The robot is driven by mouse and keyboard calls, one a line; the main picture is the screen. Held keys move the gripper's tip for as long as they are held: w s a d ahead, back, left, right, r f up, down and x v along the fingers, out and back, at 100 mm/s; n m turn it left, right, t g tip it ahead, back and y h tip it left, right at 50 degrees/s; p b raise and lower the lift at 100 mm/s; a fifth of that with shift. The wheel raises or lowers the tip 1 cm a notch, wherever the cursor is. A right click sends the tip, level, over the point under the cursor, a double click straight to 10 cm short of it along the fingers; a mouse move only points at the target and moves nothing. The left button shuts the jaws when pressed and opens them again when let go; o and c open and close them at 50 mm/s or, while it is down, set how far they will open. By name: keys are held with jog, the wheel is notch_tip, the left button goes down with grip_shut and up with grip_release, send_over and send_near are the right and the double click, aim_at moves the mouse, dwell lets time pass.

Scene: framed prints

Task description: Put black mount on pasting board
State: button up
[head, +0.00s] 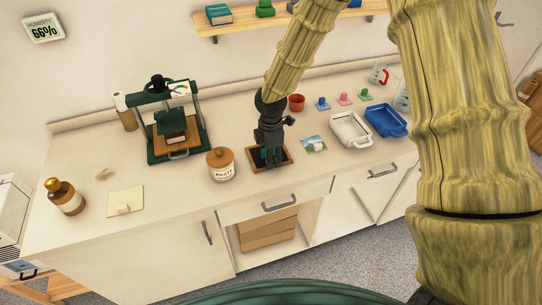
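The brown-edged pasting board (287,163) lies on the counter near its front edge, just right of the paste jar. A dark square, which looks like the black mount (257,159), lies within the board's brown edge. My gripper (270,157) points down over the middle of this dark square, with its fingertips at or very close to it. The gripper hides the middle of the mount and any grip on it. I cannot tell whether the fingers are open or shut.
The paste jar (221,164) stands close left of the board, and a small print (313,143) lies close right. A green press (178,120) stands further left. White (350,130) and blue (386,121) trays are at right. A cream sheet (125,202) lies at front left.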

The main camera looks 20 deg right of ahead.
jog(key=shift+r, duration=0.1)
notch_tip(320, 180, up, 12)
jog(key=b, duration=0.2)
dwell(0.7)
